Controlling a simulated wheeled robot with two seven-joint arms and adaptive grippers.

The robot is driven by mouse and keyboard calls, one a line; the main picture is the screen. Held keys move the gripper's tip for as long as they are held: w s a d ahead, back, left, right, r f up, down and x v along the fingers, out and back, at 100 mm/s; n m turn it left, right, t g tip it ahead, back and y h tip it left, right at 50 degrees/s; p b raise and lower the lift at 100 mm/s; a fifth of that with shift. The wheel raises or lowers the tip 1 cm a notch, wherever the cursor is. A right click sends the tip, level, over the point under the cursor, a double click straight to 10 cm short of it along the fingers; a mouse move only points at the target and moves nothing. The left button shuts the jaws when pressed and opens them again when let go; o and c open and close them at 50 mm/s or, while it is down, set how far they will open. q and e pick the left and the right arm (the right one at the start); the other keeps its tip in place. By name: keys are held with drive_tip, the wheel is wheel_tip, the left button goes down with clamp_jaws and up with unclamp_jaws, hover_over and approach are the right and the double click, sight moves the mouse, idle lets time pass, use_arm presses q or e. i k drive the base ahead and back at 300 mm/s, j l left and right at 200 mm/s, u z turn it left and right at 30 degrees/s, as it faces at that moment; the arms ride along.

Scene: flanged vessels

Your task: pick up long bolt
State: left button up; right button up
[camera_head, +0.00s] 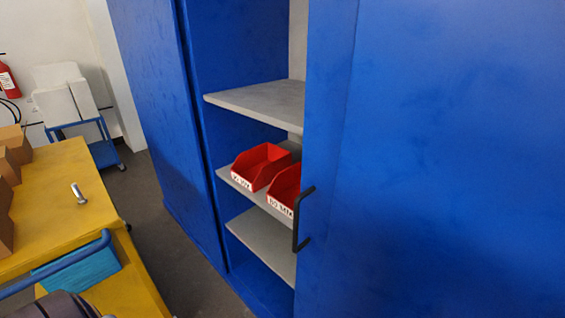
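A small silver bolt (78,193) lies on the top of the yellow cart (58,215) at the left. It is apart from the brown boxes on the cart. Two red bins stand on the cabinet's middle shelf. The left bin (261,167) shows more fully, and the right bin (284,190) is partly hidden by the cabinet door. Both have white labels on the front, too small to read surely. What lies inside the bins cannot be made out. Neither of my grippers shows in this view.
The blue cabinet's door (430,160) with a black handle (297,220) fills the right side. The cart has a blue push bar (60,264). Brown boxes (12,155) stand at its left edge. Grey floor (150,225) lies between cart and cabinet. A blue trolley (103,152) stands behind.

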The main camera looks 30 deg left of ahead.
sight(82, 200)
drive_tip(key=j+u, duration=0.45)
drive_tip(key=j, duration=1.05)
drive_tip(key=k, duration=0.05)
